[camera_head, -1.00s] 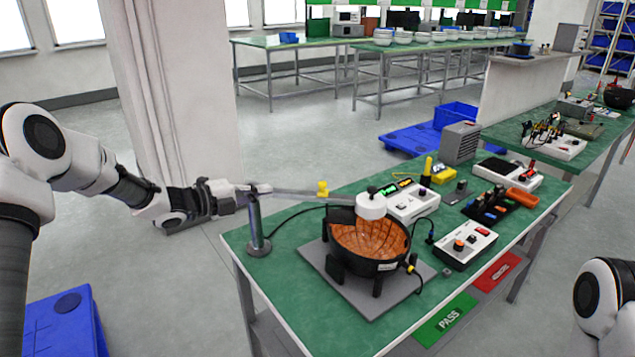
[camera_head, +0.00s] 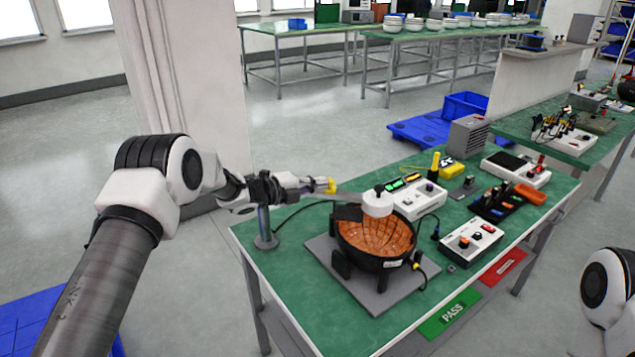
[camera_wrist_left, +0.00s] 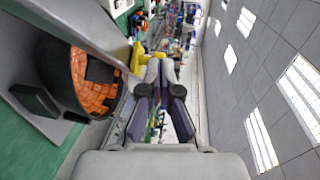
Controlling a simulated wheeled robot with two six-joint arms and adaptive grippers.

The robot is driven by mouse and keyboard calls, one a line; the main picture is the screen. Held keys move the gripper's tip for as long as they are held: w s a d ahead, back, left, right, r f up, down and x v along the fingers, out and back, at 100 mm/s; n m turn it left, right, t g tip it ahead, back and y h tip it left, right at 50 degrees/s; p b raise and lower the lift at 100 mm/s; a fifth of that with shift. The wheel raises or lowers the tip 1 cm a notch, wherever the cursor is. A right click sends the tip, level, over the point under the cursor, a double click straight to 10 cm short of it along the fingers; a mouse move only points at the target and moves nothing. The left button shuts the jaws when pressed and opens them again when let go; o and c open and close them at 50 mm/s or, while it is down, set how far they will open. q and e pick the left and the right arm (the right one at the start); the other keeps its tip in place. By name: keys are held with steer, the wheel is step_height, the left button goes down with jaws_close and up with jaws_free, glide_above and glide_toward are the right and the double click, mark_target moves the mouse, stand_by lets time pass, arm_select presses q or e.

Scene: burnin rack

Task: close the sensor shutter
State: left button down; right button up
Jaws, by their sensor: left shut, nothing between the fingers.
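A white cylindrical sensor head (camera_head: 377,203) hangs over a black bowl (camera_head: 345,233) with an orange inside, on a grey plate. A flat grey bar runs from a post (camera_head: 265,225) to the head and carries a yellow tab (camera_head: 331,186). My left gripper (camera_head: 322,185) is shut and empty, its tips right beside the tab. In the left wrist view the fingers (camera_wrist_left: 161,68) point away just right of the yellow tab (camera_wrist_left: 137,59); I cannot tell if they touch. Which part is the shutter is not clear. My right gripper is out of view.
PASS (camera_head: 450,315) and red plates hang at the front edge.

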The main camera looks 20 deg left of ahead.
arm_select(q)
steer(key=shift+s, duration=0.1)
steer(key=d+b, duration=0.3)
steer(key=d, duration=0.4)
steer(key=shift+w+d+b, duration=0.25)
steer(key=shift+w+b, duration=0.1)
steer(key=shift+b, duration=0.05)
